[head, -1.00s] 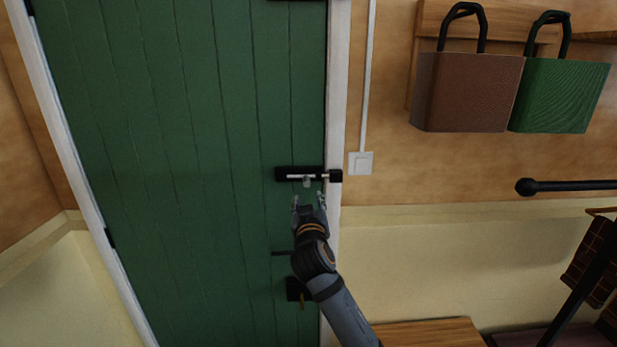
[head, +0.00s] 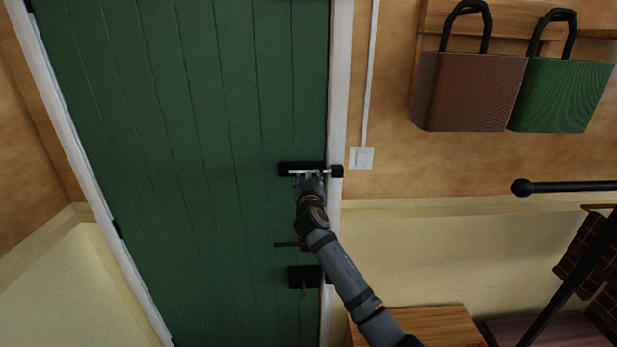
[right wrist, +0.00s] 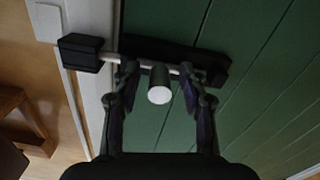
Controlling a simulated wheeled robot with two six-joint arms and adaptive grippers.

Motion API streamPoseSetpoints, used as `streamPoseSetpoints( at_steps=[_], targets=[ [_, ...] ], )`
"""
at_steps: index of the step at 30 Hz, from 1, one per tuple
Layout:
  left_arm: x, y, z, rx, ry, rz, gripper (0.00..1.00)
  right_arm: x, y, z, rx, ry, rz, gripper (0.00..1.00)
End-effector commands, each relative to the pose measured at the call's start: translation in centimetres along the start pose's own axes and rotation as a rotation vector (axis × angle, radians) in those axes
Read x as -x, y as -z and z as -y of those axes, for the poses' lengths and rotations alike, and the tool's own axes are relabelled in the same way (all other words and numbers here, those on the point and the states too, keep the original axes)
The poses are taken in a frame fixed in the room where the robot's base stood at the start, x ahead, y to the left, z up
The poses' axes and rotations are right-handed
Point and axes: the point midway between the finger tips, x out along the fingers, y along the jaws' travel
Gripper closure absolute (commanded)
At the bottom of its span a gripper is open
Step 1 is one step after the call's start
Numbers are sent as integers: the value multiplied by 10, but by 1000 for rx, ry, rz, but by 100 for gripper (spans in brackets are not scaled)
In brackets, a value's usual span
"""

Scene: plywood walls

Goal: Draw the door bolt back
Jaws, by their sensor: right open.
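The green door (head: 200,140) is closed in its white frame. The bolt's black plate (head: 288,168) is on the door near its right edge, and the keeper (head: 336,171) is on the frame. In the right wrist view the pale bolt rod (right wrist: 111,57) spans the gap into the black keeper (right wrist: 82,52). The bolt knob (right wrist: 159,94) points toward the camera. My right gripper (head: 309,180) is open, with one finger on each side of the knob; I cannot tell whether either touches it. The head view largely hides the knob. My left gripper is out of view.
Below the bolt are a dark door handle (head: 288,245) and a black lock plate (head: 300,270). A light switch (head: 361,158) is right of the frame. Brown (head: 468,92) and green (head: 560,95) bags hang at upper right. A wooden bench (head: 430,326) stands low at right.

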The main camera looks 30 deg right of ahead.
Motion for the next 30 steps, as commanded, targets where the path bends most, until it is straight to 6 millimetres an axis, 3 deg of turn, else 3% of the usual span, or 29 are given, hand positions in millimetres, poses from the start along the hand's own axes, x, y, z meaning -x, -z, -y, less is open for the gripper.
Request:
streamPoseSetpoints(
  at_steps=[3,12,23,30],
  targets=[
    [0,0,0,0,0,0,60,0,0,0,0,0,0,58],
    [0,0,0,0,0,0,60,0,0,0,1,0,0,99],
    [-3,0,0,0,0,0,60,0,-1,2,-1,0,0,100],
    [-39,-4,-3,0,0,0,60,0,2,43,-7,2,-2,100]
  ],
)
